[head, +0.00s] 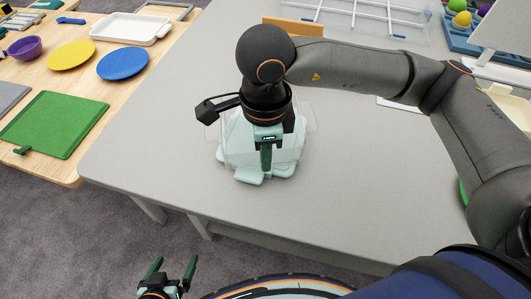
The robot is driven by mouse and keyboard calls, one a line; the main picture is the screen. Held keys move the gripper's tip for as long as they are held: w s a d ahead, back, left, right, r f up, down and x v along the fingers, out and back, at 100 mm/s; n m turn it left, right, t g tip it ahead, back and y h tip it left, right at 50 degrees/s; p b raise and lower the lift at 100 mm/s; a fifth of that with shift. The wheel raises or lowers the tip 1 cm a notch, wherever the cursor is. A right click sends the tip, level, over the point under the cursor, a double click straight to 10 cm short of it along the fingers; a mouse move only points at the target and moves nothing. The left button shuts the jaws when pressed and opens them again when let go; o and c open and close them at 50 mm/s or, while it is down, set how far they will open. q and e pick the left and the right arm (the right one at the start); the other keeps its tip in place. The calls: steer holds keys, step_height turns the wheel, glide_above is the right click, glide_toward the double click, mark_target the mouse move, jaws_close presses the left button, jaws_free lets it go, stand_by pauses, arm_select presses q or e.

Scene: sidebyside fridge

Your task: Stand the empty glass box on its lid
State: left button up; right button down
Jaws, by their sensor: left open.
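The clear glass box (311,120) is on the grey table, mostly hidden behind my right gripper and wrist. Its pale teal lid (247,177), with clip flaps at the edges, shows at and below the box. I cannot tell whether the box rests on the lid or stands partly beside it. My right gripper (265,168) points down over the box and lid, with one dark green finger showing edge-on. Its opening, and any contact with the box, cannot be made out. My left gripper (175,260) is open and empty, low in front of the table, far from the box.
The grey table (150,130) is clear to the left and front of the box. A clear divided container (350,14) and a wooden piece (293,26) lie at the back. A wooden table (75,95) at left holds a green board (55,123), plates and a white tray (128,29).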

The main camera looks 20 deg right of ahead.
steer(key=shift+f+b, duration=0.25)
steer(key=shift+b, duration=0.15)
steer(key=shift+f+b, duration=0.25)
steer(key=shift+b, duration=0.05)
steer(key=c, duration=1.4)
jaws_free()
steer(key=shift+r, duration=0.1)
steer(key=o, duration=0.4)
steer(key=shift+c, duration=0.2)
steer(key=shift+r, duration=0.1)
